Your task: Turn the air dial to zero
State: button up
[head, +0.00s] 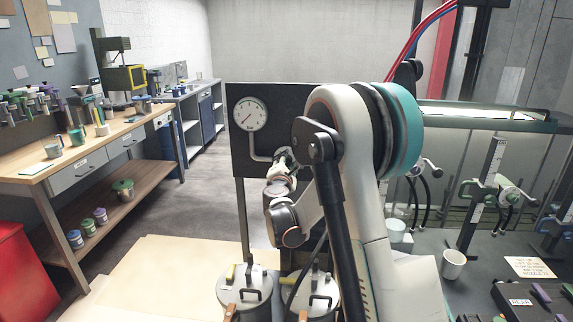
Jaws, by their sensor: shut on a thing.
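A black panel (239,134) stands upright in the middle of the head view. A round white gauge (250,114) with a thin reddish needle is on its upper left, and a pipe runs down from it. The needle points to the lower left; its scale is too small to read. My gripper (284,160) reaches the panel's lower right and is shut at a dark fitting there, likely the air dial. The arm and gripper hide most of the dial, so its setting does not show.
Two lidded metal pots (243,291) stand below the panel. A wooden workbench (110,140) with cups and tools is at left, with a red bin (22,262) in front. At right, a grey table holds a white cup (453,263) and spindle stands (484,195).

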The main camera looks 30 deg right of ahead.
jog(key=shift+a+n, duration=0.1)
jog(key=shift+n, duration=2.1)
jog(key=o, duration=1.1)
jog(key=shift+c, duration=0.2)
jog(key=v, duration=1.2)
